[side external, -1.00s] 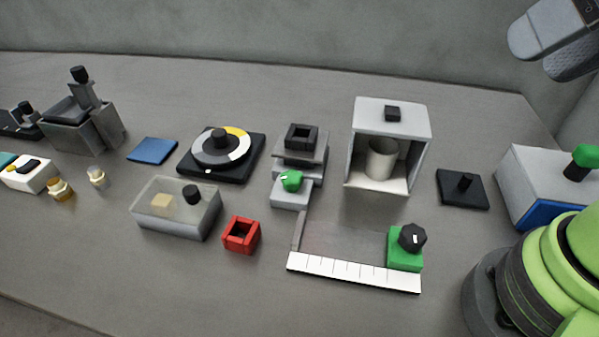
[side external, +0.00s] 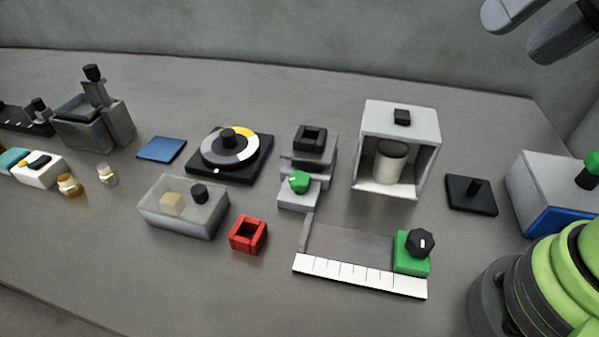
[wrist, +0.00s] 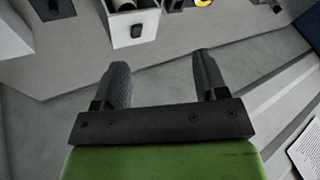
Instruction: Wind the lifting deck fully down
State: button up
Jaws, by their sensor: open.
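What looks like the lifting deck (side external: 318,146) is a grey plate with a black square open frame (side external: 310,138) on top. It stands above a grey stepped base (side external: 297,198) near the middle of the side external view; its exact height is hard to tell. A green knob (side external: 299,182) with a small white mark sits on the base's front step. My gripper (side external: 511,34) is high at the top right of that view, far from the knob and touching nothing. In the wrist view my gripper (wrist: 160,68) has its two fingers wide apart with nothing between them.
An open-fronted white box (side external: 395,108) holding a pale cylinder stands right of the deck. A black-and-yellow dial (side external: 229,148) is to its left. A red square frame (side external: 248,235) and a white scale strip (side external: 358,275) with a green block (side external: 412,253) lie in front.

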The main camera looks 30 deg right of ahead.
jog(key=w+a+f+m+g, duration=0.2)
jog(key=w+a, duration=0.1)
jog(key=w, duration=0.6)
jog(key=m+g+h, duration=0.2)
jog(key=m+g, duration=0.2)
jog(key=m, duration=0.1)
send_over(300, 177)
notch_tip(300, 177, down, 16)
notch_tip(300, 177, down, 10)
jog(key=shift+f, duration=0.1)
jog(key=c, duration=0.9)
